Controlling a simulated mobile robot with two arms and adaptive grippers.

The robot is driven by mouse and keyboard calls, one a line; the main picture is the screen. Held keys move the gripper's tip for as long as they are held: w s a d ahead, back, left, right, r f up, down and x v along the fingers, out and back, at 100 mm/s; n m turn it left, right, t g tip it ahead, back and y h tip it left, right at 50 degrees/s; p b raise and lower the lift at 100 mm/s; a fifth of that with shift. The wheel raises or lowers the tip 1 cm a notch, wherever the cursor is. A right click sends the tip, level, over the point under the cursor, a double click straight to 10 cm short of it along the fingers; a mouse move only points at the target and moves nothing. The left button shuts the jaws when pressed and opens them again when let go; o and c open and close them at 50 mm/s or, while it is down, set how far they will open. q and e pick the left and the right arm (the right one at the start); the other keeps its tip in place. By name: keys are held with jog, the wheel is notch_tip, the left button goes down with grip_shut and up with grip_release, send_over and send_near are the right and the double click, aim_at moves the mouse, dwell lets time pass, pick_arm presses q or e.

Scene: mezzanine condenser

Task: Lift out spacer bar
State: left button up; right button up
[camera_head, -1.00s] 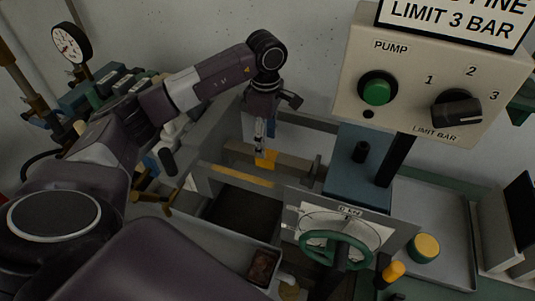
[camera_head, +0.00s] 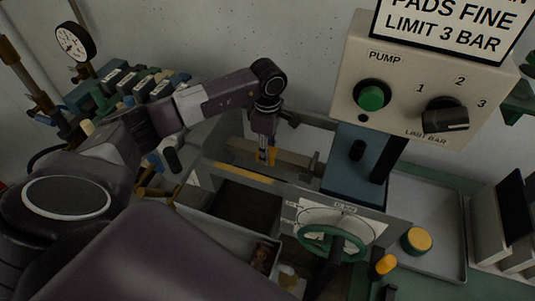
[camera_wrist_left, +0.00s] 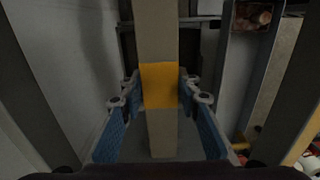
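The spacer bar is a long beige bar (camera_head: 287,161) with a yellow band (camera_wrist_left: 159,86). It lies in the grey trough behind the front wall. My left gripper (camera_head: 266,156) points down over the bar at the yellow band. The fingers look open around the bar; firm contact does not show. The gripper partly hides the band in the head view. My right gripper is not in view.
A grey pump panel (camera_head: 418,95) stands at the right, above a blue block (camera_head: 350,165). A green handwheel (camera_head: 331,240) stands in front of the trough. A yellow-topped knob (camera_head: 418,241) is at the right. Coloured blocks (camera_head: 143,84) line the left back.

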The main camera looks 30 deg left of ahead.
pick_arm(q)
grip_shut()
jog(key=shift+w+r, duration=0.1)
jog(key=shift+r, duration=0.1)
